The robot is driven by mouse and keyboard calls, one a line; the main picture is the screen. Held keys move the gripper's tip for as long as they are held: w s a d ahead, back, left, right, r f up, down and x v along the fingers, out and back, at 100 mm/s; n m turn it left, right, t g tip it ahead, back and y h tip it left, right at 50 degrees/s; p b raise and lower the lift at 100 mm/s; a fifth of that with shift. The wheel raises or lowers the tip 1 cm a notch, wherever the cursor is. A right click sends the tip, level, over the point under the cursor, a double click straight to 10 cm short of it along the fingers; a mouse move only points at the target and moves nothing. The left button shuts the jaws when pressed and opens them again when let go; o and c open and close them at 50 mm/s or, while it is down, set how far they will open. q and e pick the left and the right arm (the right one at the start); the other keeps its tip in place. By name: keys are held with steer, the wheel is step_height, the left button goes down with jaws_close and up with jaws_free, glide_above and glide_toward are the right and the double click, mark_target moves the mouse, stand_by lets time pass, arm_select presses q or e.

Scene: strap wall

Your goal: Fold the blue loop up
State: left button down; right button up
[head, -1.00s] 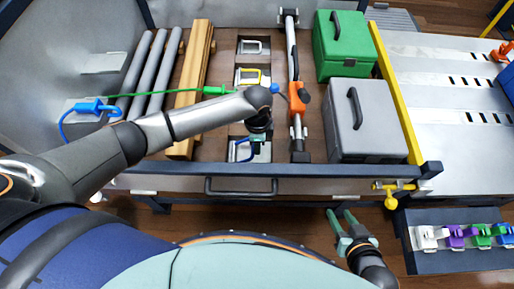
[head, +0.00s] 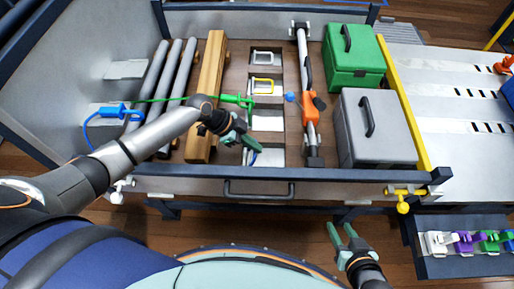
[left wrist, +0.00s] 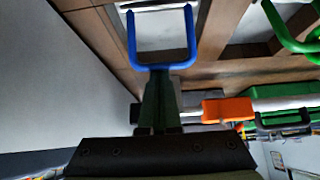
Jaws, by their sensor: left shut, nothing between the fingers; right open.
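The blue loop (left wrist: 162,66) is a U-shaped bar, seen in the left wrist view in front of a pale recessed plate, its crossbar at my fingertips. In the head view only a small part of the blue loop (head: 253,157) shows beside my left gripper (head: 254,144), which hides the rest. I cannot tell how far the loop is tilted. My left gripper is shut and empty, and its closed fingers (left wrist: 158,82) also show in the left wrist view, at or just beside the crossbar. My right gripper (head: 342,232) is open and empty, low in front of the bed.
A yellow loop (head: 263,84) and a grey loop (head: 263,58) sit in recesses farther back. A green hook (head: 240,99) ends a green strap. Wooden beams (head: 208,90) lie left, a bar with an orange part (head: 310,108) right. Grey (head: 375,135) and green (head: 352,60) boxes stand beyond.

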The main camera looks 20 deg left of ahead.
arm_select(q)
steer(key=shift+s+a, duration=0.2)
steer(key=shift+a, duration=0.4)
steer(key=shift+s+a, duration=0.2)
steer(key=shift+a, duration=0.4)
arm_select(e)
steer(key=shift+s+a+f, duration=0.15)
steer(key=shift+s+f, duration=0.05)
arm_select(q)
steer(key=shift+a+f, duration=0.1)
steer(key=shift+a, duration=0.1)
steer(key=shift+d, duration=0.1)
arm_select(e)
steer(key=shift+r, duration=0.1)
arm_select(q)
steer(key=d+r+p, duration=0.2)
steer(key=d, duration=0.2)
steer(key=s+a+r, duration=0.1)
steer(key=a+r, duration=0.4)
steer(key=a, duration=0.2)
steer(key=shift+a+r, duration=0.15)
steer(key=shift+r, duration=0.15)
arm_select(e)
steer(key=shift+w+r, duration=0.75)
steer(key=shift+r, duration=0.2)
